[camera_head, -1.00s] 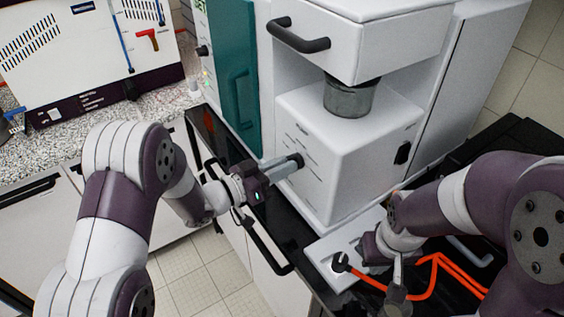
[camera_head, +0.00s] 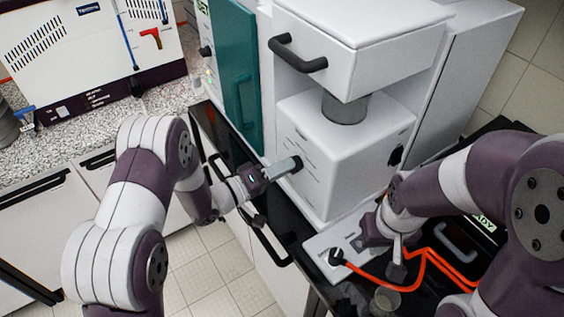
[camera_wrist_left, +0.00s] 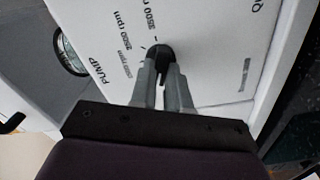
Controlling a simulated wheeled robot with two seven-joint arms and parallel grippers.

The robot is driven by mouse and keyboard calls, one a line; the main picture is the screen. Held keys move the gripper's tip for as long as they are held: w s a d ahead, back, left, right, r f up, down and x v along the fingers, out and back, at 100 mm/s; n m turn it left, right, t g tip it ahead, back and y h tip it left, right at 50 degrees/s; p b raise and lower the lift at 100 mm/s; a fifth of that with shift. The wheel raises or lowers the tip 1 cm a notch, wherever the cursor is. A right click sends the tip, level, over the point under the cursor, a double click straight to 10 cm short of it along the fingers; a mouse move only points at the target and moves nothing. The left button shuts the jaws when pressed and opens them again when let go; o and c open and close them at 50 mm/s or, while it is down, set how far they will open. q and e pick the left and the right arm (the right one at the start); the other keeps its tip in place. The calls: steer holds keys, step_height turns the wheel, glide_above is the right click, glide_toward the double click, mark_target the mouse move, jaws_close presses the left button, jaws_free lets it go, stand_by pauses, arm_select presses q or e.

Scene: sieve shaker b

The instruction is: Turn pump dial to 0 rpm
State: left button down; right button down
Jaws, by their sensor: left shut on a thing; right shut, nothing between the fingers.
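The pump dial is a small black knob (camera_wrist_left: 160,52) on a white panel (camera_wrist_left: 205,45) in the left wrist view. The panel is printed with PUMP and several rpm marks, such as 3500 rpm. My left gripper (camera_wrist_left: 166,75) is shut on the dial, and its fingers and the dial's edge hide the pointer, so I cannot read the setting. In the head view my left gripper (camera_head: 293,163) reaches the left face of the white pump housing (camera_head: 352,150). My right gripper (camera_head: 397,268) is shut and empty, low at the right, above the bench.
A grey cylinder (camera_head: 345,108) sits between the housing and the white upper unit with a black handle (camera_head: 297,53). A teal door (camera_head: 236,70) stands to the left. An orange cable (camera_head: 385,283) and a glass beaker (camera_head: 384,301) lie near my right gripper.

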arm_select(q)
steer(key=shift+n+p, duration=1)
steer(key=shift+n, duration=1.3)
steer(key=c, duration=1.1)
jaws_free()
steer(key=shift+f, duration=0.1)
steer(key=shift+a, duration=0.15)
steer(key=b+v, duration=0.3)
steer(key=v, duration=0.9)
steer(key=shift+s+a, duration=0.15)
steer(key=shift+a, duration=0.05)
